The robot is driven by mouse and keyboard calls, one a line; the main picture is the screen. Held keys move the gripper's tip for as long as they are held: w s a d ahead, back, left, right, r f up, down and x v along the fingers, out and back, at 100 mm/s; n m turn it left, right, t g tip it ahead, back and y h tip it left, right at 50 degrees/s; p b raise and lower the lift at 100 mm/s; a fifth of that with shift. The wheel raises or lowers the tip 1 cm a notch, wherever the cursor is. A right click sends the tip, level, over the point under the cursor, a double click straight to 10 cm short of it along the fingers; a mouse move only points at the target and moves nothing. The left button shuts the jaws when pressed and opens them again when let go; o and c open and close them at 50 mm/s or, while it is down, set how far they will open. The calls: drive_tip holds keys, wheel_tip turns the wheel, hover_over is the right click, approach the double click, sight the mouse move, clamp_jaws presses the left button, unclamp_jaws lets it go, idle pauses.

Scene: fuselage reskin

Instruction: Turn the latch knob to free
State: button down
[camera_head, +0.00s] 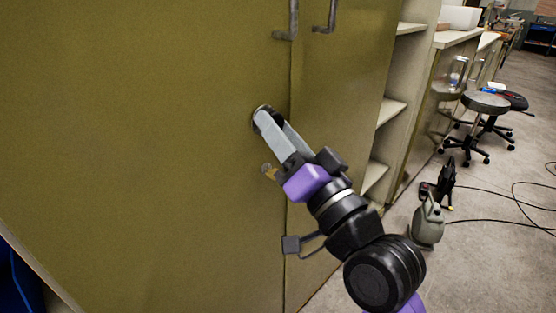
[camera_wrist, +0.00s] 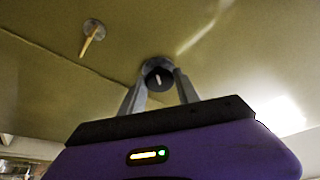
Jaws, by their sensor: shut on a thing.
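The latch knob (camera_wrist: 158,79) is a round dark knob with a pale line on its face, on the olive cabinet door (camera_head: 150,110). In the wrist view it sits between my two fingertips. My gripper (camera_head: 268,118) reaches the door from the lower right and is shut on the knob. In the head view the fingers hide most of the knob, and only a dark rim shows. The line on the knob stands nearly upright in the wrist view, tilted slightly. The door is closed.
Two grey handles (camera_head: 292,22) (camera_head: 330,16) are above. Open shelves (camera_head: 388,110), stools (camera_head: 486,103) and a grey canister (camera_head: 428,222) stand at right.

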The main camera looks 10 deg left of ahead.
drive_tip(key=n+y+b, duration=0.1)
drive_tip(key=n+b, duration=0.1)
drive_tip(key=b, duration=0.1)
drive_tip(key=n+g+y+b, duration=0.1)
drive_tip(key=n+b, duration=0.1)
drive_tip(key=b, duration=0.2)
drive_tip(key=n+y+b, duration=0.1)
drive_tip(key=n+b, duration=0.2)
drive_tip(key=shift+w+d+f+g, duration=0.15)
drive_tip(key=shift+f+g, duration=0.25)
drive_tip(key=n+g+b, duration=0.1)
drive_tip(key=n+b, duration=0.1)
drive_tip(key=b, duration=0.1)
drive_tip(key=shift+r+n+y, duration=0.15)
drive_tip(key=shift+n+y, duration=0.15)
drive_tip(key=shift+y, duration=0.1)
drive_tip(key=shift+r+n+b, duration=0.15)
drive_tip(key=shift+n+b, duration=0.15)
drive_tip(key=c, duration=0.9)
unclamp_jaws()
drive_tip(key=shift+d, duration=0.1)
drive_tip(key=v, duration=0.7)
drive_tip(key=shift+d+p, duration=0.2)
drive_tip(key=shift+p, duration=0.15)
